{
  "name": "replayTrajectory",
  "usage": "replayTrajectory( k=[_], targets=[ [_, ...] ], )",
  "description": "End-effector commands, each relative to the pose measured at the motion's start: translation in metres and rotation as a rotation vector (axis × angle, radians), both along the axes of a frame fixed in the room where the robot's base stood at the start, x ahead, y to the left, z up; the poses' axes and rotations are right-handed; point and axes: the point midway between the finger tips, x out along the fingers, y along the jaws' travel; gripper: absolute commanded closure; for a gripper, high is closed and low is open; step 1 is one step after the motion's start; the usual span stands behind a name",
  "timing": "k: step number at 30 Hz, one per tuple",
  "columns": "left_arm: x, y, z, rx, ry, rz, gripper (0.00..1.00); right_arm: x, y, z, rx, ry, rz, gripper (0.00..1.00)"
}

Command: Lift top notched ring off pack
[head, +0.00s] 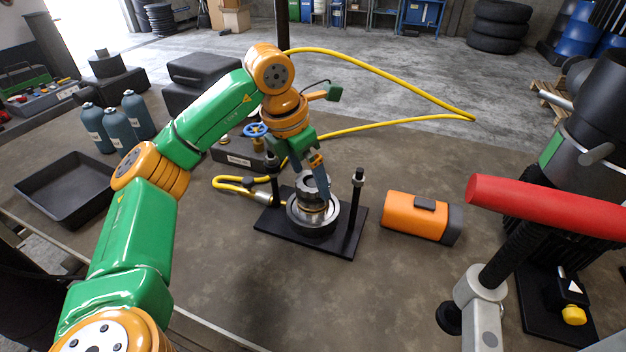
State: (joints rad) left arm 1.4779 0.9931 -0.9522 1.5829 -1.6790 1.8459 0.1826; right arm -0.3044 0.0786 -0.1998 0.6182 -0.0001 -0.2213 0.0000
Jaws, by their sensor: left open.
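The pack (312,212) stands on a black base plate (338,240) with two upright posts, near the middle of the table. It is a stack of metal rings inside a wider grey ring, with a brass-coloured band near the top. The top notched ring (308,186) appears to be the grey piece at the top of the stack. My left gripper (318,176) points down at the top of the stack, with its fingers at or just over the ring. It is open; whether the fingers touch the ring I cannot tell. My right gripper does not show.
An orange case (417,217) lies right of the base plate. A yellow hose (400,122) loops behind my left arm. An empty black tray (68,188) and blue bottles (116,130) are at the left. A red-handled press (545,205) stands at the right.

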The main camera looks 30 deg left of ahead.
Motion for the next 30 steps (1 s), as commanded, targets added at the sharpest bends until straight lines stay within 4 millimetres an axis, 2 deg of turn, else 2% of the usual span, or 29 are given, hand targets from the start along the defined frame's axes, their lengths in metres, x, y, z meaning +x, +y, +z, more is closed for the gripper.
replayTrajectory(
  k=[6,7,15,17,25,28,30],
  targets=[
    [0.001,0.0,-0.003,0.001,0.0,0.0,0.0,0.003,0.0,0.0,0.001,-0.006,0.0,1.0],
    [0.001,0.0,-0.003,0.001,0.0,0.0,0.05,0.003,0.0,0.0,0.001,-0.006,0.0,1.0],
    [0.001,0.0,-0.003,0.0,-0.001,0.0,0.78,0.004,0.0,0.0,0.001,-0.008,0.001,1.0],
    [0.001,0.0,-0.003,0.0,-0.001,0.0,0.92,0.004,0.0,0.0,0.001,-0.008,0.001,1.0],
    [0.001,0.0,0.001,0.0,-0.003,0.001,0.93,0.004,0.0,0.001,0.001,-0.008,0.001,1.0],
    [0.002,0.0,0.013,-0.001,-0.005,0.001,0.93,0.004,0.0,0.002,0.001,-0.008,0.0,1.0],
    [0.002,-0.001,0.029,-0.003,-0.007,0.001,0.93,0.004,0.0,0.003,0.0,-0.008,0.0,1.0]
  ],
)
